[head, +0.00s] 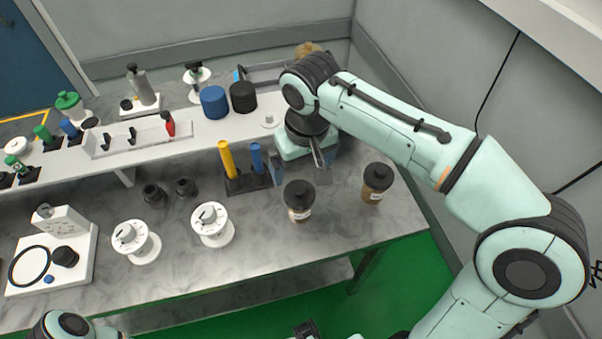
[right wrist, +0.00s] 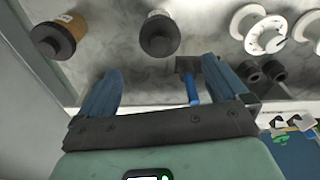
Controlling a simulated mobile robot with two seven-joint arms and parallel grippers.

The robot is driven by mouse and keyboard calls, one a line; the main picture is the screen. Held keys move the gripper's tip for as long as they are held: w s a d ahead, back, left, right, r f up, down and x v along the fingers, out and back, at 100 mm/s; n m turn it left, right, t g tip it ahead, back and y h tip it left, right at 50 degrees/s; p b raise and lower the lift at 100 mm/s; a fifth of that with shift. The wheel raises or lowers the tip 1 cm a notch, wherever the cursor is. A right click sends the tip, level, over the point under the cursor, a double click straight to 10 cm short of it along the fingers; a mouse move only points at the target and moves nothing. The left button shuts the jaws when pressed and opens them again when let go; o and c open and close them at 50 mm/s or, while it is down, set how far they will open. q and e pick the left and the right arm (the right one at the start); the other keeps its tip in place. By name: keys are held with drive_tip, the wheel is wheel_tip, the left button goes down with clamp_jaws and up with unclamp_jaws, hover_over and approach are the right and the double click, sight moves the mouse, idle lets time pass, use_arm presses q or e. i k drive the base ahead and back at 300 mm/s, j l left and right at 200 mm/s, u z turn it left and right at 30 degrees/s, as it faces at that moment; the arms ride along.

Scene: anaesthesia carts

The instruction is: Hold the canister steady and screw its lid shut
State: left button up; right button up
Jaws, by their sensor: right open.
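Two brown jars with black lids stand upright on the grey worktop, a nearer one (head: 299,201) and one further right (head: 377,182). I cannot tell which is the canister or whether their lids are tight. Both also show in the right wrist view, the nearer (right wrist: 159,35) and the other (right wrist: 60,37). My right gripper (head: 299,170) is open, with its fingers apart behind the nearer jar. In the right wrist view, the gripper (right wrist: 160,75) touches neither jar. Only part of my left arm shows at the lower left of the head view; its gripper is not visible.
A rack with yellow (head: 227,160) and blue (head: 257,157) rods stands close left of my right gripper. Two white dials (head: 212,224) (head: 130,236) are left of the jars. A raised white shelf (head: 190,125) carries a blue cylinder (head: 214,103) and a black one (head: 243,97).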

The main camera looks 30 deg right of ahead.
sight(295, 216)
drive_tip(key=k+j, duration=0.15)
drive_tip(key=j, duration=0.15)
drive_tip(key=k+j, duration=0.1)
drive_tip(key=j, duration=0.25)
drive_tip(key=k+j, duration=0.15)
drive_tip(key=j, duration=0.15)
drive_tip(key=k+j, duration=0.1)
drive_tip(key=j, duration=0.25)
